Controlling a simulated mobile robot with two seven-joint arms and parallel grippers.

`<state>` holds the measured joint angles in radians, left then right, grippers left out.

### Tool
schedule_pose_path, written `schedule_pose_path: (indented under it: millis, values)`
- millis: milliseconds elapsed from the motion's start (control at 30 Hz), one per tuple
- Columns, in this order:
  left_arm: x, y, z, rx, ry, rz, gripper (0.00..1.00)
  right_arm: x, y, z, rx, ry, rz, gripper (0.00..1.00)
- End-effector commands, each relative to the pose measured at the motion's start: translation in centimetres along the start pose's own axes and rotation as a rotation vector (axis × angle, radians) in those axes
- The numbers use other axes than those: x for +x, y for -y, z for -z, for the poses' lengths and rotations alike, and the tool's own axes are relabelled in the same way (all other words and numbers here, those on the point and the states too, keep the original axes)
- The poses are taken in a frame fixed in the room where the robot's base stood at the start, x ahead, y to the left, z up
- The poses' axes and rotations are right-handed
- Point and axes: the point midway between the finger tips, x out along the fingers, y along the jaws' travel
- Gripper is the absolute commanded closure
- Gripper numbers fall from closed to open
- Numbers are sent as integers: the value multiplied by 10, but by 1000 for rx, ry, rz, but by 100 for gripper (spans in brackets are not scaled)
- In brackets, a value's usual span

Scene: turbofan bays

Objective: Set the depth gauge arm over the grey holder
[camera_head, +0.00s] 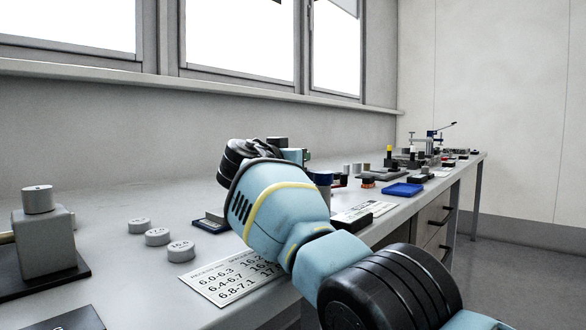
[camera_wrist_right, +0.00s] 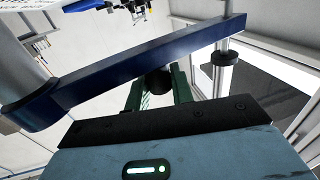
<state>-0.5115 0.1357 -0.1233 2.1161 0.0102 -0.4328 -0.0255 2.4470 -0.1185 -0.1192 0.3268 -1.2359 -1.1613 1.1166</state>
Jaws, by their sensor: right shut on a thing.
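My right gripper (camera_wrist_right: 158,85) has green fingers shut on a dark round knob (camera_wrist_right: 157,81), which appears to belong to the depth gauge arm. A long blue bar (camera_wrist_right: 130,72), apparently that arm, crosses the right wrist view right by the fingers. A metal post with a black collar (camera_wrist_right: 225,60) stands near its right end. In the head view my right arm hides most of the gripper; a bit of green (camera_head: 306,155) shows past the wrist. A grey block (camera_head: 45,243) with a metal cylinder on top stands on a black base at left; I cannot tell if it is the grey holder.
Several round grey weights (camera_head: 157,237) lie on the bench (camera_head: 110,270) at left. A printed number card (camera_head: 232,283) lies under my arm. A blue tray (camera_head: 403,189) and many small items stand farther along. The window wall (camera_head: 110,135) bounds the back.

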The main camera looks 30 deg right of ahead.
Motion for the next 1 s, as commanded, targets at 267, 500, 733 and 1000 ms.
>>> schedule_pose_path:
  millis: [267, 500, 733, 1000]
  values:
    - [3, 0, -2, -1, 4, -1, 56, -1, 0, 3, 2, -8, -2, 100]
    - [3, 0, -2, -1, 2, -1, 56, -1, 0, 4, 3, -8, -3, 100]
    - [4, 0, 1, -1, -3, 0, 56, 0, -1, 3, 2, -5, -6, 57]
    - [3, 0, 3, 0, -7, 1, 56, -1, -1, 2, 1, -3, -8, 57]
